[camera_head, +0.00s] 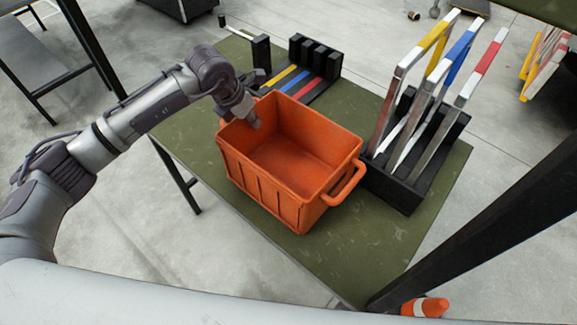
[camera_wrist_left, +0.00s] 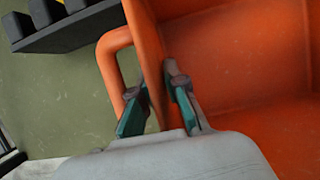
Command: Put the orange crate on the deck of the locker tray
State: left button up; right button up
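The orange crate (camera_head: 296,150) stands upright and empty on a green-topped table (camera_head: 375,245), with a loop handle at its right end. My left gripper (camera_head: 250,112) reaches down at the crate's far left end. In the left wrist view, its fingers (camera_wrist_left: 157,95) straddle the crate's end wall (camera_wrist_left: 152,50), one inside and one outside near a loop handle (camera_wrist_left: 112,60). They look closed onto the wall; exact contact is hard to see. I cannot make out which thing is the locker tray. My right gripper is not in view.
A black rack (camera_head: 405,190) with upright coloured frames stands close at the crate's right. A black holder with coloured strips (camera_head: 300,83) lies behind. An orange cone (camera_head: 428,307) is on the floor. The table's front strip is clear.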

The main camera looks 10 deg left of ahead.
pick_arm(q)
grip_shut()
jog(key=shift+r, duration=0.15)
dwell(0.4)
